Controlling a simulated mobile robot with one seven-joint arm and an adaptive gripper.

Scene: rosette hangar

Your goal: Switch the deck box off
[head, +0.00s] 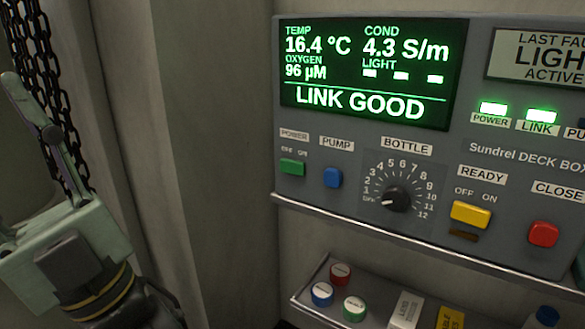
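The grey deck box (440,200) is mounted on the wall at the right in the head view. Its lit screen (365,75) reads LINK GOOD, with temperature, oxygen and conductivity values. The green POWER switch (292,167) sits at the lower left of its face, with small OFF and ON marks above it. The POWER lamp (493,108) and LINK lamp (541,116) glow green. My gripper (14,86) is at the far left, well apart from the box, fingers pointing up. It is seen from the side, so its opening cannot be told.
The blue PUMP button (333,177), BOTTLE dial (396,198), yellow READY switch (470,214) and red CLOSE button (543,234) share the panel. A shelf (300,299) below holds several coloured caps and labelled items. A chain (45,70) hangs behind my gripper.

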